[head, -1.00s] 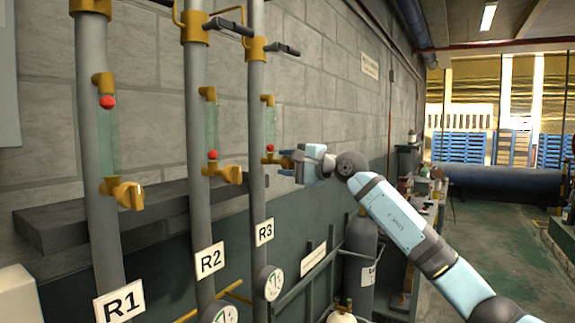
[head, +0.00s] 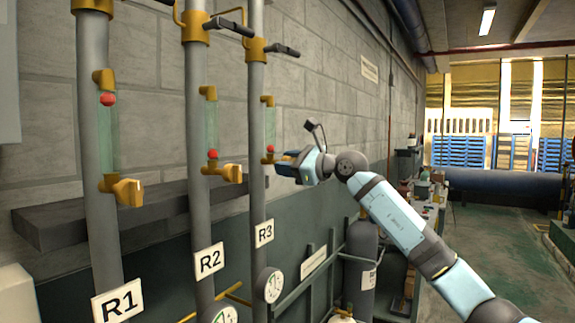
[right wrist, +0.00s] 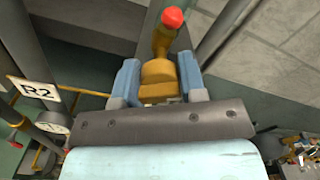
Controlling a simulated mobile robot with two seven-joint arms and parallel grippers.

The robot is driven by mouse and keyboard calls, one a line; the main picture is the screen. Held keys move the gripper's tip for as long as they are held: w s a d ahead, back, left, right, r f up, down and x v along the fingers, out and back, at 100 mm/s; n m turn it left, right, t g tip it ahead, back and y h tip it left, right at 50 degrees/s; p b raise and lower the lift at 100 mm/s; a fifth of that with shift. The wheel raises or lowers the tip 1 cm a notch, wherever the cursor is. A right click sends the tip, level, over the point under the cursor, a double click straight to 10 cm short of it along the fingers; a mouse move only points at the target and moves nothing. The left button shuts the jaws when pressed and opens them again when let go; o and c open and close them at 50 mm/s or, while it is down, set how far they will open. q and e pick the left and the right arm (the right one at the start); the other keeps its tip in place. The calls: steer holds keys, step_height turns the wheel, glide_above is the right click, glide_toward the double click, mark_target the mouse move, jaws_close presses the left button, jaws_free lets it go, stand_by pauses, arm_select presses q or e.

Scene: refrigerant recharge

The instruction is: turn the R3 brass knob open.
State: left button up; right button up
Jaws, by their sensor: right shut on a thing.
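The R3 pipe (head: 258,190) is the rightmost of the three grey pipes and carries the R3 label (head: 264,233). Its glass tube (head: 270,128) has a red ball (head: 270,149) at the bottom. My right gripper (head: 283,163) is at the R3 knob and hides most of it in the head view. In the right wrist view the brass knob (right wrist: 158,80) sits between the two blue fingers of my right gripper (right wrist: 159,82), which is shut on it. A red ball (right wrist: 173,17) shows above the knob there. My left gripper is not in view.
The R2 knob (head: 232,173) and R1 knob (head: 128,192) stand on the pipes to the left. A dark shelf (head: 60,222) runs along the wall behind the pipes. A gauge (head: 270,284) and grey cylinder (head: 362,255) are below.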

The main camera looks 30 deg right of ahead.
steer(key=m, duration=0.5)
steer(key=shift+m, duration=0.4)
stand_by(0.4)
steer(key=o, duration=0.9)
steer(key=b+v, duration=0.3)
steer(key=v, duration=1)
steer(key=shift+s+d, duration=0.25)
steer(key=shift+s, duration=0.05)
